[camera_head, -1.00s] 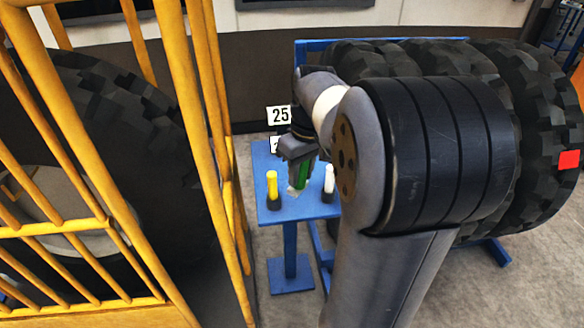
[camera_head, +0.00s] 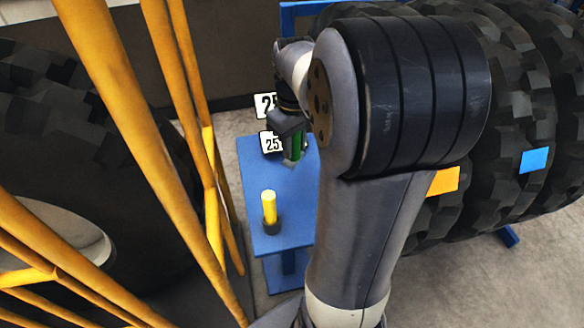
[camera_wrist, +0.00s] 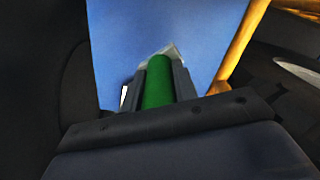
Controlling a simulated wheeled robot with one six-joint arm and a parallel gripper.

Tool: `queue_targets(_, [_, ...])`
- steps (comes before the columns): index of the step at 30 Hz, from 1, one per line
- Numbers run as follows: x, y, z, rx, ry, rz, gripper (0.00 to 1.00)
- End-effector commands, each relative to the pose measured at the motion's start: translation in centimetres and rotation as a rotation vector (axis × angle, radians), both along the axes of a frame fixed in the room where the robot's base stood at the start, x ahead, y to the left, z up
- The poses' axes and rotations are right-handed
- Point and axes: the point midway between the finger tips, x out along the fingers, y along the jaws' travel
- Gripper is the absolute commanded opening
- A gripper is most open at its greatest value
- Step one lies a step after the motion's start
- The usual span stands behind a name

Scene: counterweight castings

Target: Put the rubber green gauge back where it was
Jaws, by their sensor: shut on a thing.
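The green gauge (camera_head: 296,147) is held in my gripper (camera_head: 292,150), over the far part of the small blue table (camera_head: 256,178). In the wrist view the green gauge (camera_wrist: 158,84) sits between the two dark fingers of my gripper (camera_wrist: 158,80), with the blue table top (camera_wrist: 120,30) beyond it. A yellow gauge (camera_head: 269,208) stands upright in a dark base at the near part of the table. The white gauge is hidden behind my arm in the head view. I cannot tell whether the green gauge touches the table.
Yellow cage bars (camera_head: 150,150) stand close on the left, with a large dark tyre (camera_head: 80,130) behind them. Large tyres (camera_head: 510,110) with orange and blue patches fill the right. White plates marked 25 (camera_head: 272,142) show near my gripper. Bare floor lies at the lower right.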

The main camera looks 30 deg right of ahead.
Motion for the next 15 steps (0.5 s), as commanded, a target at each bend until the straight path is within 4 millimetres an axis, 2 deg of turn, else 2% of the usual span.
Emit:
queue_targets(3, [-0.1, 0.0, -2.2, 0.001, 0.003, 0.0, 0.11])
queue_targets(8, [0.0, 0.0, -3.7, 0.001, 0.001, 0.0, 0.11])
queue_targets(15, [0.0, 0.0, -6.9, 0.001, 0.001, 0.0, 0.11])
